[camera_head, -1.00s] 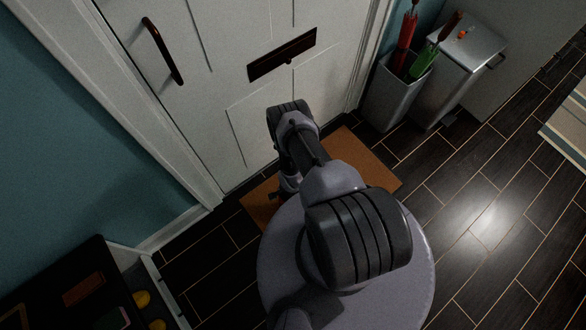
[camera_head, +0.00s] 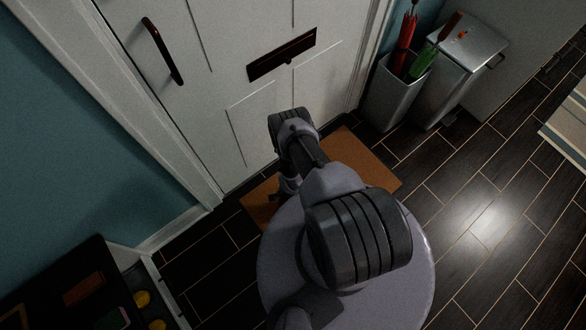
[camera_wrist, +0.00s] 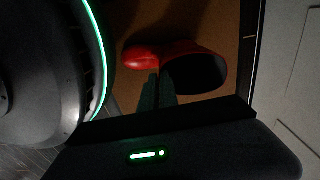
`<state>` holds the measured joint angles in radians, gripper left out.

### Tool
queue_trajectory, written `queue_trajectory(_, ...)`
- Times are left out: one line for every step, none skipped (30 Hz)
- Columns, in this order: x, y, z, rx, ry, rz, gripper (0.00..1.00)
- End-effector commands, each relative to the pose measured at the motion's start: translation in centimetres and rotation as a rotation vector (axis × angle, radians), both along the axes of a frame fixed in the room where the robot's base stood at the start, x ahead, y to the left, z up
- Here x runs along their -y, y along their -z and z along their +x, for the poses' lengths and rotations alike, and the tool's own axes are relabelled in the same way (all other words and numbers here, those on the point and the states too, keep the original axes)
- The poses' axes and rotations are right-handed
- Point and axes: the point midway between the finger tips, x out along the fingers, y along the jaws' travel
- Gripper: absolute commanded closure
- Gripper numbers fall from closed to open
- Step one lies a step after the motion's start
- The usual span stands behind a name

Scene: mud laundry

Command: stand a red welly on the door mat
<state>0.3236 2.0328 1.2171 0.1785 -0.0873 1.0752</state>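A red welly (camera_wrist: 183,48) shows in the wrist view over the brown door mat (camera_wrist: 134,22). Its dark opening faces the camera and its toe points left, so it looks upright. I cannot tell whether its sole touches the mat. My gripper (camera_wrist: 158,88) is at the welly, its grey fingers close together by the shaft's toe-side edge. Whether they pinch the rim or are just apart from it is too dark to tell. In the head view the door mat (camera_head: 368,162) lies before the door, and my arm hides the welly and the fingertips.
A white door (camera_head: 215,110) with a dark handle stands right behind the mat. A bin with umbrellas (camera_head: 388,100) and a metal bin (camera_head: 455,75) stand to the right. A dark shelf unit (camera_head: 60,290) is at lower left. Dark floor (camera_head: 490,215) is clear at right.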

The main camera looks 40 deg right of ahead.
Motion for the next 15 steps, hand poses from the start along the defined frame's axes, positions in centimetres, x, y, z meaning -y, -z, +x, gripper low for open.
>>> queue_trajectory(-0.03, 0.19, -0.07, -0.001, 0.0, 0.0, 1.0)
queue_trajectory(-0.02, 0.26, -0.06, -0.001, -0.001, 0.0, 1.0)
queue_trajectory(-0.01, 0.29, -0.03, 0.0, -0.001, 0.0, 1.0)
queue_trajectory(-0.01, 0.28, -0.02, 0.0, -0.001, 0.0, 1.0)
queue_trajectory(-0.01, 0.27, -0.02, 0.0, -0.001, 0.0, 1.0)
queue_trajectory(-0.01, 0.27, -0.02, 0.0, -0.001, 0.0, 1.0)
queue_trajectory(-0.01, 0.27, -0.02, 0.0, -0.001, 0.0, 1.0)
queue_trajectory(-0.01, 0.27, -0.02, 0.0, -0.001, 0.0, 1.0)
queue_trajectory(-0.01, 0.27, -0.02, 0.0, -0.001, 0.0, 1.0)
queue_trajectory(-0.01, 0.26, -0.02, 0.0, -0.001, 0.0, 1.0)
queue_trajectory(-0.01, 0.26, -0.02, 0.0, -0.001, 0.0, 1.0)
queue_trajectory(-0.01, 0.26, -0.02, 0.0, -0.001, 0.0, 0.92)
queue_trajectory(-0.01, 0.26, -0.02, 0.0, -0.001, 0.0, 0.86)
queue_trajectory(-0.01, 0.26, -0.02, 0.0, -0.001, 0.0, 0.8)
queue_trajectory(-0.01, 0.26, -0.02, 0.0, -0.001, 0.0, 0.72)
